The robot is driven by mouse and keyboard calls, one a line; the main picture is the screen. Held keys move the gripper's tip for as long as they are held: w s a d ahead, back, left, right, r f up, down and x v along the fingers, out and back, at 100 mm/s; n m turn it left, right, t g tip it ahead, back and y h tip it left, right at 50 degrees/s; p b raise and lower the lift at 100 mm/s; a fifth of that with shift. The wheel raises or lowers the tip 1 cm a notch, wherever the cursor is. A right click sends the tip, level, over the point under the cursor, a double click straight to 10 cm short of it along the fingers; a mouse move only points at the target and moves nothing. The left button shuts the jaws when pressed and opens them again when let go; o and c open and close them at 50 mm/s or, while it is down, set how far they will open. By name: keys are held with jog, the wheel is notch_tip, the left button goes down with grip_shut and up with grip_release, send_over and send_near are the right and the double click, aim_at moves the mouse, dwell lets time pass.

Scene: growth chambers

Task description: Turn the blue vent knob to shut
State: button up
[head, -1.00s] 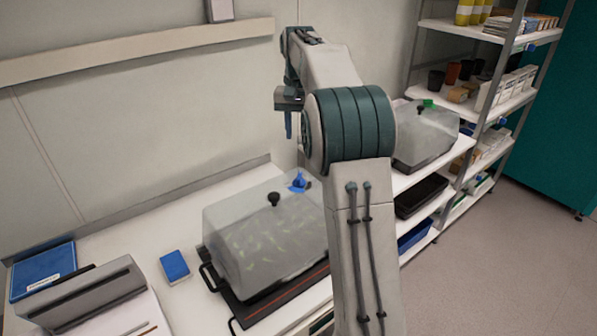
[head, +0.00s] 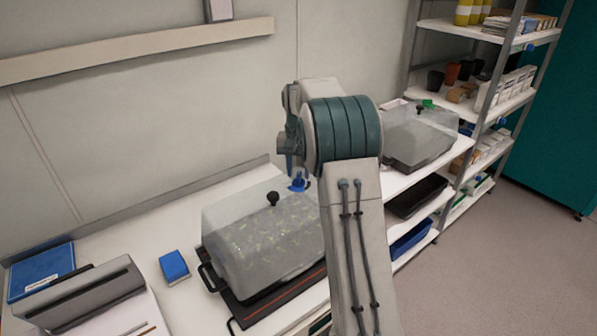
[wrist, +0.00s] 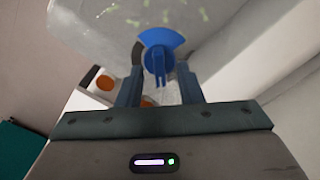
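The blue vent knob (wrist: 158,58) sits on a clear, misted dome (wrist: 215,20), with a fan-shaped blue plate and a narrow raised grip. In the wrist view my gripper (wrist: 160,80) is open. Its two fingers stand one on each side of the knob's grip, with a gap visible on both sides. In the head view the blue knob (head: 298,184) shows at the back of the dome (head: 265,240), just below my wrist; my fingers are mostly hidden there. A dark round opening shows partly beside the blue plate in the wrist view.
A black knob (head: 272,198) stands on the dome's top. A blue box (head: 174,266) and a grey device (head: 80,300) are on the bench to the left. A second dome (head: 418,135) and a shelf rack (head: 490,110) stand to the right. The wall is close behind.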

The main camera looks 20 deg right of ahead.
jog(key=shift+f, duration=0.45)
jog(key=shift+c, duration=0.3)
grip_shut()
